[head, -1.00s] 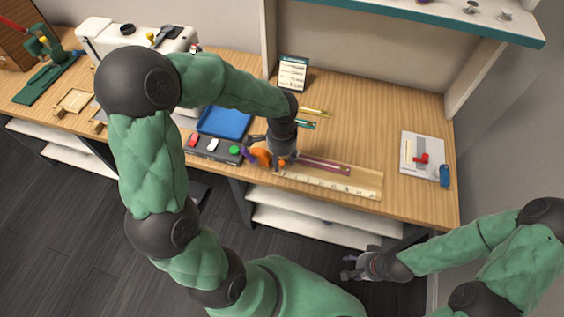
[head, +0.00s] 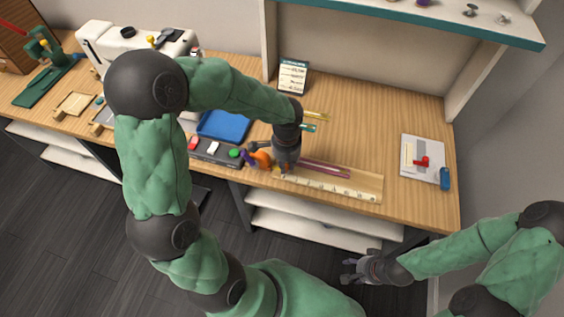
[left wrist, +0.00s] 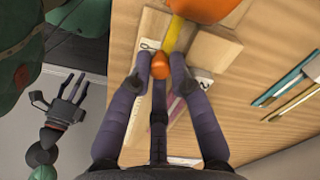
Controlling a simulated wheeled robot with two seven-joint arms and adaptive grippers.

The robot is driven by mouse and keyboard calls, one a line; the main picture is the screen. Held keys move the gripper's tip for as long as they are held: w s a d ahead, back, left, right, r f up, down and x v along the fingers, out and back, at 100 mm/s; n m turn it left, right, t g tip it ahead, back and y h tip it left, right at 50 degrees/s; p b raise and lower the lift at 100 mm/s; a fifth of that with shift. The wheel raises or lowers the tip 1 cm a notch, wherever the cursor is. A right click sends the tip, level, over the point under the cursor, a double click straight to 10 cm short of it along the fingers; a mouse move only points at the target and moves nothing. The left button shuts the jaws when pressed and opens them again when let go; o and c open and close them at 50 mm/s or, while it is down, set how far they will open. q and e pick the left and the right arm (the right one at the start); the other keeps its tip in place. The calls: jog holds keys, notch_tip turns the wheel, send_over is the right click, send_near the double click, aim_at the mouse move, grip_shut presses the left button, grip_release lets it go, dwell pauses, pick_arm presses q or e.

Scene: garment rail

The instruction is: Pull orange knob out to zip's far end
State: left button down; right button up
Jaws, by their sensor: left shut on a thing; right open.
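My left gripper (head: 283,169) is low over the front of the bench, at the left end of a purple zip strip (head: 325,168) beside a ruler. In the left wrist view its fingertips (left wrist: 160,72) are shut on a small orange knob (left wrist: 160,61). In the head view the gripper mostly hides the knob. The purple strip runs to the right from the gripper; its part under the gripper is hidden. My right gripper (head: 353,269) is open and empty, below the bench front; it also shows in the left wrist view (left wrist: 62,98).
A pale ruler (head: 345,190) lies along the bench front. A larger orange object (head: 262,158) sits left of the gripper, near a dark tray with coloured pieces (head: 213,149). A blue tray (head: 224,125) and sign (head: 292,76) stand behind.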

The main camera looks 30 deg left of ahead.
pick_arm(q)
jog(key=w+d, duration=0.1)
jog(key=d, duration=0.5)
jog(key=w+d+p, duration=0.1)
jog(key=w+d, duration=0.1)
jog(key=d, duration=0.4)
jog(key=w+d+p, duration=0.1)
jog(key=d, duration=0.5)
jog(key=shift+w+d, duration=0.15)
jog(key=shift+w, duration=0.05)
jog(key=c, duration=1.1)
grip_release()
jog(key=shift+r, duration=0.1)
notch_tip(320, 180, up, 12)
jog(key=shift+f, duration=0.1)
